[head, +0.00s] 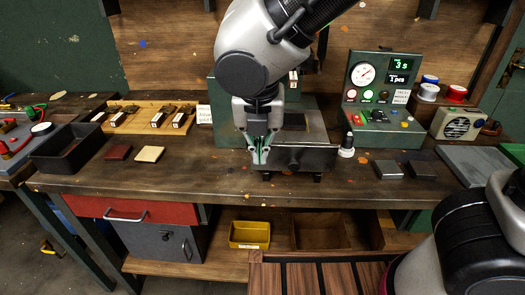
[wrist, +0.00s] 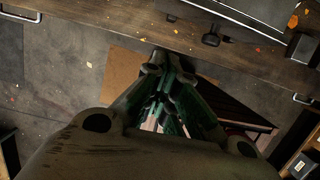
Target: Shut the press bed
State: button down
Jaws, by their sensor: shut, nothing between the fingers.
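The press bed (head: 318,156) is a dark grey metal slab with a front face and a small knob (head: 293,165). It stands out in front of the green press (head: 228,112), at the front of the workbench. My gripper (head: 259,158) is shut and empty, pointing down at the left end of the bed's front face. It hides that end, and I cannot tell whether it touches. In the wrist view the closed fingers (wrist: 162,66) are over the floor beyond the bench edge, with the bed (wrist: 255,10) and its dark knob (wrist: 211,39) at upper right.
A green control box (head: 383,90) with a gauge and buttons stands right of the press. A white-based stamp (head: 346,148) is close to the bed's right end. A black tray (head: 68,146) and a wooden rack (head: 150,122) are at left.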

jog(key=w+f, duration=0.1)
jog(key=f, duration=0.2)
jog(key=w+f, duration=0.3)
jog(key=f, duration=0.2)
jog(key=shift+w+d+f, duration=0.15)
jog(key=shift+w+f, duration=0.15)
jog(key=shift+w, duration=0.8)
jog(key=w, duration=1.9)
jog(key=shift+w+d, duration=0.2)
jog(key=shift+d, duration=0.1)
jog(key=shift+w+r, duration=0.15)
jog(key=shift+w, duration=0.25)
